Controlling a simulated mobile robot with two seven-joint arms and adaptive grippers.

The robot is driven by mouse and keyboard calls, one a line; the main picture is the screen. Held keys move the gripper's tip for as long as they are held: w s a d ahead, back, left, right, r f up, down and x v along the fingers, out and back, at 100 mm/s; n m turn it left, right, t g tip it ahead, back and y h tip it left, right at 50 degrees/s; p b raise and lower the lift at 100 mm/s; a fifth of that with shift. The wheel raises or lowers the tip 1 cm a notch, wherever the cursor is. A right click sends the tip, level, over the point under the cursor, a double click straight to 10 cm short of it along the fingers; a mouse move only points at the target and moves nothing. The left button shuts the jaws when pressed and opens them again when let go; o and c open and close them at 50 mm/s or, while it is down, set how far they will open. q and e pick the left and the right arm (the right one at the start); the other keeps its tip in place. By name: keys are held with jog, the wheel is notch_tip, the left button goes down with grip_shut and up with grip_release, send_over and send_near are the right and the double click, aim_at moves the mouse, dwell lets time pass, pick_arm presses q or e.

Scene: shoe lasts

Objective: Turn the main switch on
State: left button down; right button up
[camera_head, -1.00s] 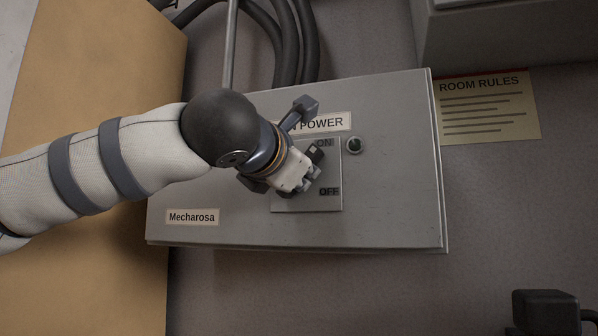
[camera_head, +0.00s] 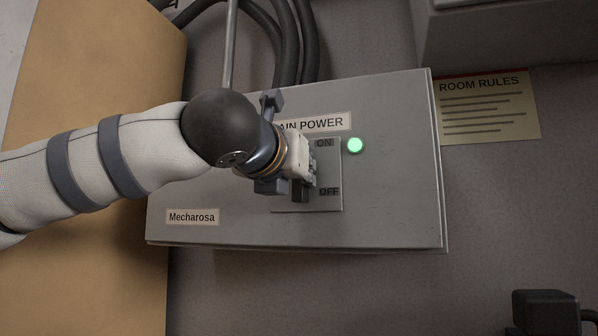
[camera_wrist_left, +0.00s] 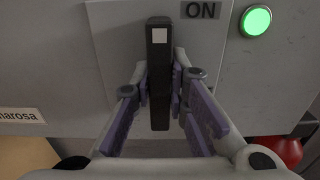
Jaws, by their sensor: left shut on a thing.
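The main switch is a black bar handle (camera_wrist_left: 159,60) with a white square near its top, on a grey plate (camera_head: 327,200) marked ON and OFF. In the left wrist view the handle stands upright, its top beside the ON label (camera_wrist_left: 201,10). My left gripper (camera_head: 310,168) is at the plate and shut on the handle, with fingers on both sides of it. The gripper hides most of the handle in the head view. A round indicator light (camera_head: 355,145) glows green; it also shows in the left wrist view (camera_wrist_left: 256,20). My right gripper is not in view.
The switch is on a grey power box (camera_head: 395,190) with a Mecharosa label (camera_head: 192,217). Dark cables (camera_head: 288,45) run above it. A ROOM RULES sign (camera_head: 488,108) is on the wall to the right. A red rounded object (camera_wrist_left: 283,150) shows at lower right in the wrist view.

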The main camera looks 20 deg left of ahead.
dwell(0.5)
pick_arm(q)
jog(key=c, duration=1.6)
grip_release()
jog(key=shift+o, duration=0.2)
jog(key=s, duration=1.2)
jog(key=shift+a, duration=0.2)
